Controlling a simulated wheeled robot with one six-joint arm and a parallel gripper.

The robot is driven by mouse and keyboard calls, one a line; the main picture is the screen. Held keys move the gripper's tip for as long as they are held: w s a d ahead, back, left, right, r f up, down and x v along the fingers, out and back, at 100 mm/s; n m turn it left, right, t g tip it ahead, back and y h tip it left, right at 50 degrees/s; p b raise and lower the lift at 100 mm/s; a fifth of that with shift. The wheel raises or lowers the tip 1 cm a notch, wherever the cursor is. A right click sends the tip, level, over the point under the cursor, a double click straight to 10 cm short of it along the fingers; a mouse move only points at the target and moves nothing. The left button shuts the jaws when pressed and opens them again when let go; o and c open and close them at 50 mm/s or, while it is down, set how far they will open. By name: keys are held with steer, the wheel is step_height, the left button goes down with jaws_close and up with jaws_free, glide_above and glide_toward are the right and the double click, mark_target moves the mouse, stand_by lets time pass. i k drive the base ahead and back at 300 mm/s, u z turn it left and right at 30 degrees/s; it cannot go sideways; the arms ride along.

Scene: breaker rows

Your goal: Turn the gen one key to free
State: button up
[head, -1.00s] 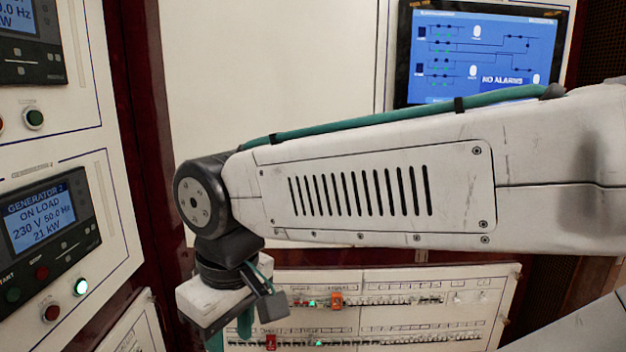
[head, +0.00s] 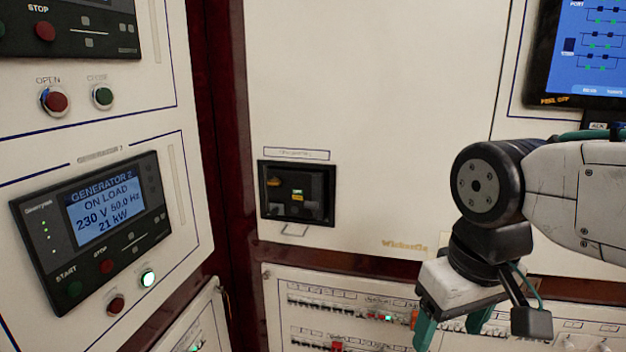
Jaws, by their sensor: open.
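I cannot make out a key marked gen one in the head view. My gripper (head: 452,334) hangs at the lower right with its teal fingers apart and nothing seen between them. Its fingertips are near the lower frame edge, in front of the breaker rows. A black recessed unit (head: 297,192) with small orange and yellow parts sits in the white panel, left of and above my gripper. The label over it is too small to read, and I cannot tell whether it has a key. An upper generator unit (head: 70,28) is partly cut off at the top left.
OPEN (head: 55,101) and CLOSE (head: 102,96) buttons are above. Breaker rows (head: 350,315) run along the bottom. A blue screen (head: 590,50) is at the upper right.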

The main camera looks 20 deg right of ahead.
mark_target(276, 181)
steer(key=k, duration=0.5)
steer(key=u, duration=1.05)
steer(key=i, duration=0.85)
steer(key=z, duration=1.8)
steer(key=i, duration=0.65)
steer(key=z, duration=0.1)
